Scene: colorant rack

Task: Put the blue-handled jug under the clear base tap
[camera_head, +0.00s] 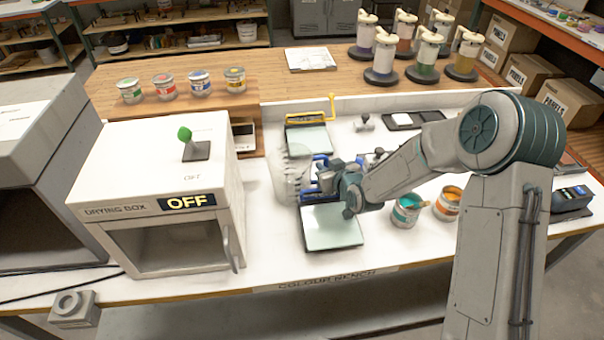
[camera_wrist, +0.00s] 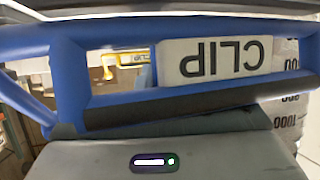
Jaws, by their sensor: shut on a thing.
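A clear jug (camera_head: 288,178) is above the bench, right of the drying box. Its blue handle (camera_head: 321,162) is partly covered by my gripper (camera_head: 322,183), which is shut on it. In the wrist view the blue handle (camera_wrist: 115,98) fills the upper part, with a white label reading CLIP upside down. The jug's wall with printed volume marks (camera_wrist: 291,105) shows at the right there. Several tap dispensers (camera_head: 427,55) stand on the wooden counter at the back. I cannot tell which one is the clear base tap.
The drying box (camera_head: 165,170) stands close on the left. A pale board (camera_head: 332,228) lies in front of the jug, and one with a yellow handle (camera_head: 308,138) lies behind. Open teal (camera_head: 404,212) and orange cans (camera_head: 447,205) stand right. Bare wooden counter (camera_head: 300,85) lies farther back.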

